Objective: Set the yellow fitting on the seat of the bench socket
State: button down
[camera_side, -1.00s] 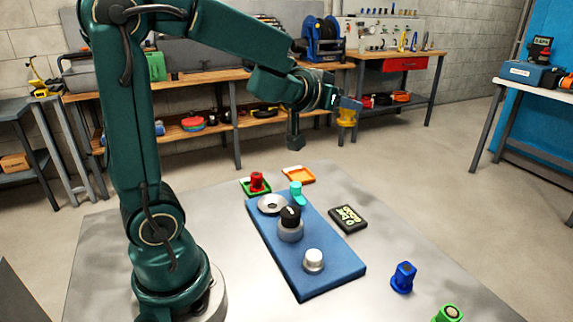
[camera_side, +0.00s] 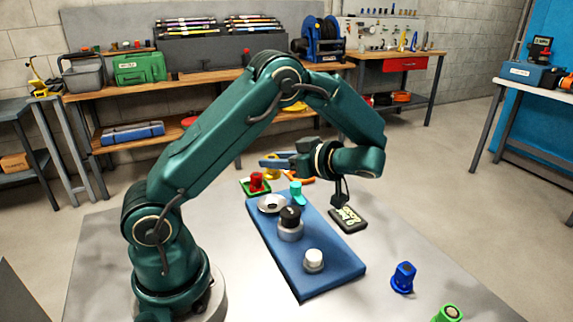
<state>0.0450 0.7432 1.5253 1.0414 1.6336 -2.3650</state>
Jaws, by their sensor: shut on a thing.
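The yellow fitting (camera_side: 275,172) is held in my gripper (camera_side: 267,163), which is shut on it. It hangs above the far end of the blue board (camera_side: 330,272), and the blue-grey fingers partly hide it. On the board, a round silver piece with a dark centre (camera_side: 264,207) lies below the fitting, with a clear gap between them; it looks like an open socket. A grey holder (camera_side: 290,234) with a black cap (camera_side: 290,213) stands mid-board. I cannot tell for sure which is the bench socket.
A teal fitting (camera_side: 297,190) and a white-capped piece (camera_side: 313,258) also stand on the board. A red fitting (camera_side: 256,181) sits on a green tray behind. An orange tray (camera_side: 302,180), a black display box (camera_side: 348,219), a blue fitting (camera_side: 403,277) and a green fitting (camera_side: 449,313) are around.

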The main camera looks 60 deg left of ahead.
jog(key=shift+s+d+f, duration=0.1)
jog(key=shift+s+f, duration=0.1)
jog(key=shift+f, duration=3.2)
jog(key=shift+f, duration=0.5)
jog(key=shift+c, duration=2.2)
grip_release()
jog(key=shift+w, duration=0.1)
